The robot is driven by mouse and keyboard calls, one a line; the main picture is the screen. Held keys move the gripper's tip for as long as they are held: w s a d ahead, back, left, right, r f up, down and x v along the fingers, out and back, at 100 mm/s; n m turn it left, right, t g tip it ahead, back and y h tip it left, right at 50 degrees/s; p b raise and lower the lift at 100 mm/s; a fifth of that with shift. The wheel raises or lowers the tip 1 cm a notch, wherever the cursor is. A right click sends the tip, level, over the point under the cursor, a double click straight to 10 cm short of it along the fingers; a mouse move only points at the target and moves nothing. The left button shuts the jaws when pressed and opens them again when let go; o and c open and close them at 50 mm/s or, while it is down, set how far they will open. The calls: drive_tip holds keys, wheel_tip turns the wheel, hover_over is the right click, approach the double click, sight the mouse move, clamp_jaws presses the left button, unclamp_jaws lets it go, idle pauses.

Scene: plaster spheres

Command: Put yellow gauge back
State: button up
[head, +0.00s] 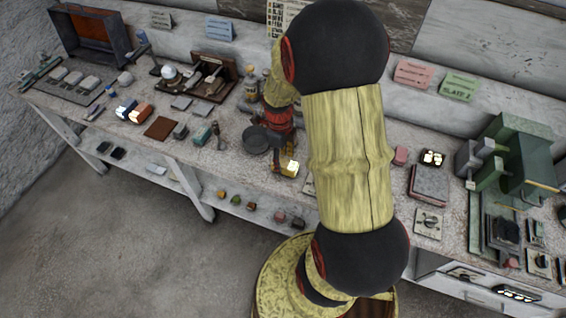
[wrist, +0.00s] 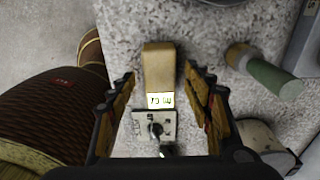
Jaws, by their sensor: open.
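The yellow gauge (wrist: 158,68) is a tan-yellow block with a small lit number display at its near end. In the wrist view it lies on the speckled worktop. My gripper (wrist: 160,80) is open, with one finger on each side of the gauge and a visible gap on both sides. I cannot tell how high the fingers are above the worktop. In the head view the lit gauge (head: 291,168) shows near the bench's front edge, just below my gripper (head: 276,150), partly covered by my arm.
A pale plate with a knob (wrist: 154,128) lies at the gauge's display end. A green-handled cylinder (wrist: 268,76) lies to the right. A dark round dish (head: 256,139) is left of my gripper. My arm hides the bench's middle. A green machine (head: 515,155) stands at right.

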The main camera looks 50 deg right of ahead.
drive_tip(key=a+r+n+t+p, duration=0.1)
drive_tip(key=a+r+n, duration=0.5)
drive_tip(key=r, duration=0.5)
drive_tip(key=a+r+n+t+p, duration=0.1)
drive_tip(key=a+r+n+t, duration=0.1)
drive_tip(key=a+r+n, duration=0.6)
drive_tip(key=s+a+r+n+t, duration=0.1)
drive_tip(key=s+a+r+n, duration=0.3)
drive_tip(key=n, duration=0.4)
drive_tip(key=s+a+r+n+t, duration=0.2)
drive_tip(key=s+a+r+n, duration=0.2)
drive_tip(key=r+n, duration=0.3)
drive_tip(key=shift+a+n, duration=0.3)
drive_tip(key=shift+n, duration=0.9)
drive_tip(key=shift+s, duration=0.1)
